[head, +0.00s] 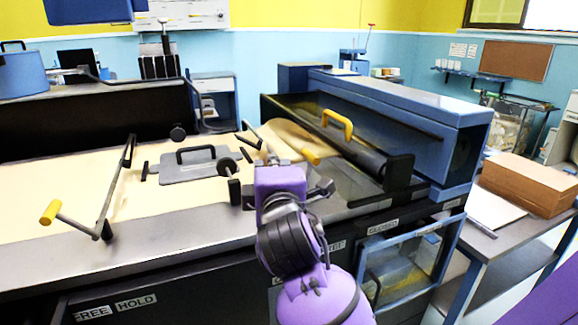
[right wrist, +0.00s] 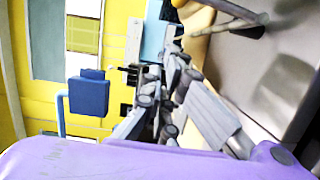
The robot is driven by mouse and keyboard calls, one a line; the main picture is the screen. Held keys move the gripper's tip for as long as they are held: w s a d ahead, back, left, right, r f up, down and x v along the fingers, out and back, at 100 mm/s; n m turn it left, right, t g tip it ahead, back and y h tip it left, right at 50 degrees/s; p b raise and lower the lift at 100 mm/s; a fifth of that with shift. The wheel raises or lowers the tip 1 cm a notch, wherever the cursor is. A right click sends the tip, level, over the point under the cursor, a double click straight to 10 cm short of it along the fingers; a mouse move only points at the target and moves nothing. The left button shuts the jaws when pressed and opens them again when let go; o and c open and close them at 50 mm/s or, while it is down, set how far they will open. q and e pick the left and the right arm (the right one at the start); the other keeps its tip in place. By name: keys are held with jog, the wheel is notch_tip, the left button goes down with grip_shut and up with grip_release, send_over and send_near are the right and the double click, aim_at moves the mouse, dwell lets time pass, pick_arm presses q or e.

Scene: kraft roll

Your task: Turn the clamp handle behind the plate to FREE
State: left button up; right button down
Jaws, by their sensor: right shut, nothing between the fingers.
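A grey plate (head: 200,167) with a black bar handle lies on the tan sheet. A dark crank lever with a yellow grip (head: 50,212) stands at the left, in front of the plate. A second yellow grip (head: 310,157) shows at the right behind my right gripper, its rod partly hidden. I cannot tell for sure which is the clamp handle. The labels FREE (head: 91,313) and HOLD (head: 136,302) are on the front panel below. My right gripper (head: 268,160) is shut and empty, right of the plate; its fingers (right wrist: 172,62) show in the right wrist view. My left gripper is out of view.
A blue housing (head: 400,115) with a dark roller and a yellow handle (head: 337,125) stands at the right. A side table with a cardboard box (head: 528,185) is beyond it. The tan sheet (head: 60,180) is open at the left.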

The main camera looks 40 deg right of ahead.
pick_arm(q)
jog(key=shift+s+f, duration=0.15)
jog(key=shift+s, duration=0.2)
pick_arm(e)
jog(key=d, duration=0.4)
jog(key=shift+s, duration=0.35)
